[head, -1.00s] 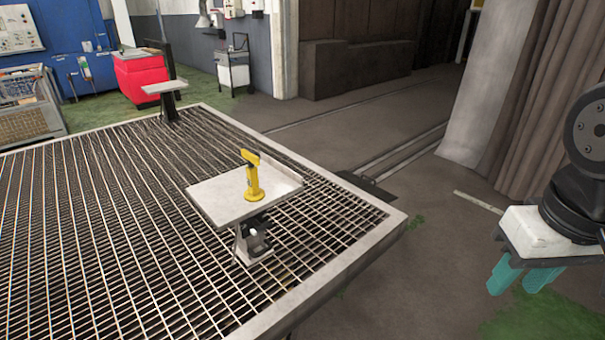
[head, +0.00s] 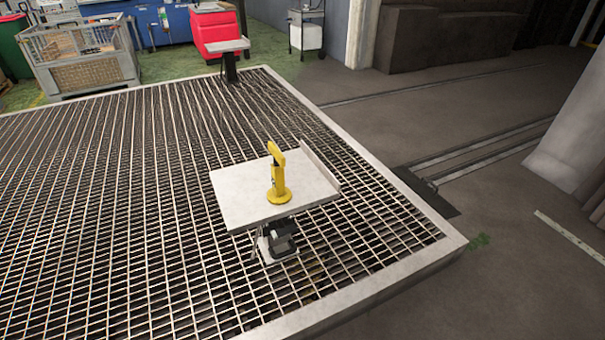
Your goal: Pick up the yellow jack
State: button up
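The yellow jack (head: 277,176) stands upright on a small pale tray table (head: 238,200) in the head view. It has a round base and a bent top. The tray table has a raised edge on its right side and stands on a short post over the metal grating. My gripper is outside the head view now, so its state and its distance from the jack do not show.
The grating platform (head: 110,215) with a pale metal rim (head: 375,292) fills the foreground. A second small stand (head: 228,47) is at its far edge. A wire crate (head: 85,62), red cabinet (head: 214,28) and white trolley (head: 306,32) stand behind. Bare floor lies right.

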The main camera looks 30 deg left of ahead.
aim_at(279, 195)
jog(key=u, duration=0.2)
jog(key=i, duration=0.75)
jog(key=u, duration=0.8)
jog(key=i, duration=0.45)
jog(key=u, duration=0.4)
